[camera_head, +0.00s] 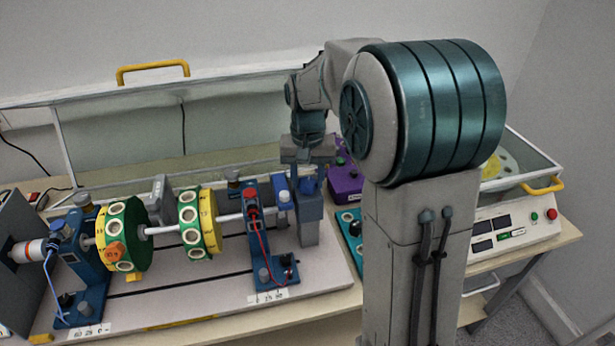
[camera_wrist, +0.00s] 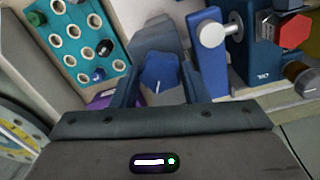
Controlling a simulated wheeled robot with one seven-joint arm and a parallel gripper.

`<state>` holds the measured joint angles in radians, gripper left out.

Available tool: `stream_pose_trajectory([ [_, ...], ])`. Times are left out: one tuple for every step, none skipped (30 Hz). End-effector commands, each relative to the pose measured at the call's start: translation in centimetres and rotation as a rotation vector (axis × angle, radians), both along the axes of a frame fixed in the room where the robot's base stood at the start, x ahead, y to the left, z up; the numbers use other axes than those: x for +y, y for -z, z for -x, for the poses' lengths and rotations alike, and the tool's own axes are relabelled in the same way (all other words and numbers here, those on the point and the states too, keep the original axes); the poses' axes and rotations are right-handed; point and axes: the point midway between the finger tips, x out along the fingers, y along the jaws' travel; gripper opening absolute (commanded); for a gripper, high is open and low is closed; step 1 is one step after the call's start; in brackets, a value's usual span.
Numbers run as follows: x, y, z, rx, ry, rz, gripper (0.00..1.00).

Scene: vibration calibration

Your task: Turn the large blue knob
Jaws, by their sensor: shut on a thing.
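The large blue knob (camera_wrist: 160,76), with a white pointer line, sits between the two fingers of my gripper (camera_wrist: 161,88) in the wrist view. The fingers are shut on it from both sides. In the head view the knob (camera_head: 307,184) shows on top of a grey-blue post at the right end of the shaft rig, and my gripper (camera_head: 307,170) reaches down onto it from above. The fingers partly hide the knob in the head view.
Left of the post stands a blue bearing support (camera_head: 262,235) with a red hex knob and a red cable. Green-and-yellow discs (camera_head: 122,234) sit on the shaft. A teal panel with holes (camera_wrist: 85,45) and a purple box (camera_head: 345,184) are close by.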

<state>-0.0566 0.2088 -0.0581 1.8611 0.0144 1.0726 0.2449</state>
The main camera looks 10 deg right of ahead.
Motion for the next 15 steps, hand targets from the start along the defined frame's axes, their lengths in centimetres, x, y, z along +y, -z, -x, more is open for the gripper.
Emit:
stream_pose_trajectory([
  [0.04,-0.13,-0.06,-0.003,0.04,0.0,0.18],
  [0.05,-0.13,-0.06,-0.003,0.069,0.0,0.18],
  [0.06,-0.13,-0.07,-0.003,0.106,0.0,0.18],
  [0.06,-0.13,-0.07,-0.003,0.135,0.0,0.18],
  [0.06,-0.13,-0.07,-0.003,0.163,0.0,0.18],
  [0.06,-0.13,-0.07,-0.003,0.201,0.0,0.18],
  [0.05,-0.13,-0.08,-0.003,0.23,0.0,0.18],
  [0.04,-0.14,-0.07,-0.003,0.259,0.0,0.18],
  [0.03,-0.14,-0.07,-0.003,0.296,0.0,0.18],
  [0.04,-0.14,-0.07,-0.003,0.325,0.0,0.18],
  [0.04,-0.14,-0.07,-0.003,0.354,0.0,0.18],
  [0.04,-0.14,-0.07,-0.003,0.391,0.0,0.18],
  [0.05,-0.14,-0.08,-0.003,0.42,0.0,0.18],
  [0.05,-0.14,-0.08,-0.003,0.448,0.0,0.18],
  [0.05,-0.14,-0.08,-0.003,0.486,0.0,0.18],
])
